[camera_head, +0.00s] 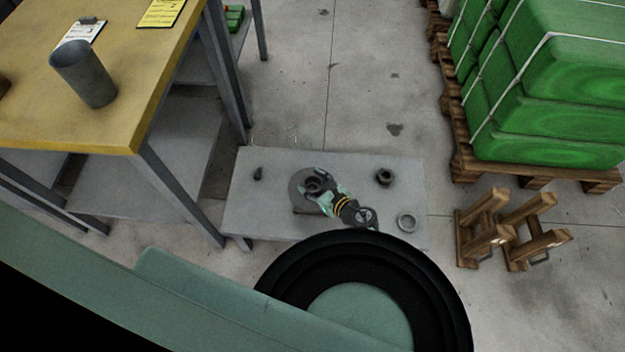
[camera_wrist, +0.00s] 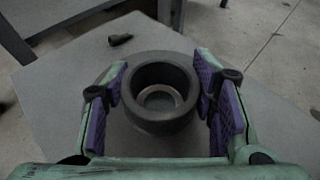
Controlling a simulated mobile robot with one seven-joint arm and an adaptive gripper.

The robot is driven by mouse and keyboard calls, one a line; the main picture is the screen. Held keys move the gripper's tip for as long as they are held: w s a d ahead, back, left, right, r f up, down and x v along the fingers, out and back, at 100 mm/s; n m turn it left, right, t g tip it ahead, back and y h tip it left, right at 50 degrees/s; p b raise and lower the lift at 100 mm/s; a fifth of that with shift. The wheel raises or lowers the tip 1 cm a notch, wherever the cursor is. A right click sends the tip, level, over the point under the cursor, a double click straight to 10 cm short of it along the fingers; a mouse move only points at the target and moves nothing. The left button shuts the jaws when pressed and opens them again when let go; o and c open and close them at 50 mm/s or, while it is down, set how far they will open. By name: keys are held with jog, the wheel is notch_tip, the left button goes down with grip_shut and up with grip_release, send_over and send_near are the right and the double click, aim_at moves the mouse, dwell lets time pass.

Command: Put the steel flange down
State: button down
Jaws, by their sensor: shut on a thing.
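The steel flange is a grey disc with a raised dark round hub. In the head view the flange (camera_head: 299,184) is over the left-middle part of a low grey table (camera_head: 245,210). In the wrist view its hub (camera_wrist: 160,118) stands between the two purple-padded fingers, its open bore facing the camera. My gripper (camera_head: 317,187) is shut on the hub; it also shows in the wrist view (camera_wrist: 160,92). The fingers hide part of the disc. I cannot tell whether the disc touches the table top.
On the low table are a small dark piece (camera_head: 258,173), a dark ring-shaped part (camera_head: 384,177) and a pale ring (camera_head: 407,222). A yellow-topped bench (camera_head: 120,115) stands left. Green sacks (camera_head: 550,90) on a pallet and wooden trestles (camera_head: 500,235) stand right.

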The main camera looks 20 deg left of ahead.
aim_at(312, 189)
jog(key=shift+a+f, duration=0.1)
jog(key=shift+f, duration=1.75)
jog(key=shift+f+b, duration=0.2)
jog(key=shift+b, duration=0.25)
jog(key=c, duration=0.7)
grip_release()
jog(key=shift+f, duration=0.1)
